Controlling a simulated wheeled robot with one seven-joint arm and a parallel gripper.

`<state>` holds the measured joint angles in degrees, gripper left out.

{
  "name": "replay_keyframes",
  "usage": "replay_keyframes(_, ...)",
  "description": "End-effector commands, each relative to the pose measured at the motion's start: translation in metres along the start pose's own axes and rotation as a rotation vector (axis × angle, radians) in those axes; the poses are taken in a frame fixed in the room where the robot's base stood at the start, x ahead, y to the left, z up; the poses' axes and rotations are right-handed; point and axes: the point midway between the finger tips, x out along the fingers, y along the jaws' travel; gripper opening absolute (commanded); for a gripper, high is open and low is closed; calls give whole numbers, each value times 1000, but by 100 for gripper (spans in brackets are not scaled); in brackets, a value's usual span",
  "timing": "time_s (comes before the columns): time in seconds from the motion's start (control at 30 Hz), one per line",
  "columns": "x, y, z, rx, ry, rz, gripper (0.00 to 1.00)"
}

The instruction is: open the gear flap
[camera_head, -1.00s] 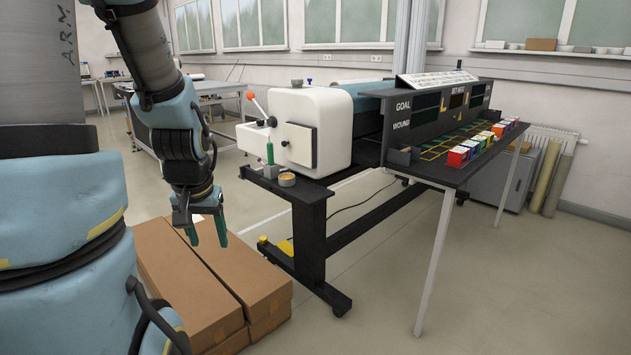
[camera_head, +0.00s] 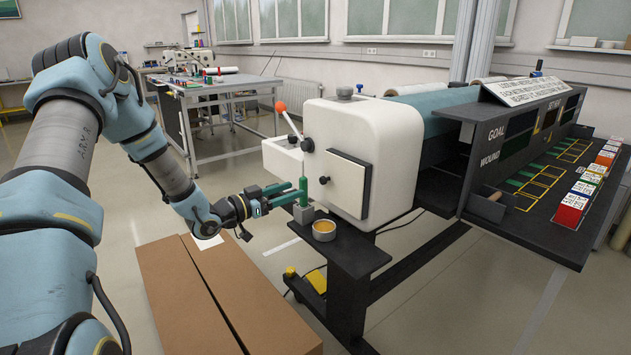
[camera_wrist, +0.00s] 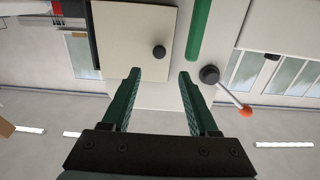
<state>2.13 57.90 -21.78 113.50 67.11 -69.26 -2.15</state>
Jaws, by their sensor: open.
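The gear flap (camera_head: 349,188) is a square off-white panel with a dark edge on the end of the white machine housing (camera_head: 394,150). It looks shut. Its round black knob (camera_head: 324,180) faces my arm. My gripper (camera_head: 296,191) reaches forward toward the flap, open and empty, with green fingers. In the wrist view the flap (camera_wrist: 125,30) is ahead, and its knob (camera_wrist: 158,52) appears just beyond the gap between my fingertips (camera_wrist: 159,73). The knob is apart from both fingers.
A green-handled tool (camera_head: 303,188) stands in a grey block (camera_head: 303,213) close by my fingertips. A small round tin (camera_head: 324,230) sits on the black shelf. A lever with an orange ball (camera_head: 281,106) rises beside the housing.

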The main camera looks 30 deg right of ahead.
Motion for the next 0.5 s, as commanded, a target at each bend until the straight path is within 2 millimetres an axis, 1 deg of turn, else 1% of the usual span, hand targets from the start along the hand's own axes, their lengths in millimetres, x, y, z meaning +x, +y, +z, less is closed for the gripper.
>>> replay_keyframes(0.03,9,1,-3,-1,1,1,60)
replay_keyframes(0.3,59,0,-3,0,-1,0,60)
replay_keyframes(0.4,74,0,-3,0,-2,-1,60)
replay_keyframes(0.5,85,0,-2,0,-2,-1,60)
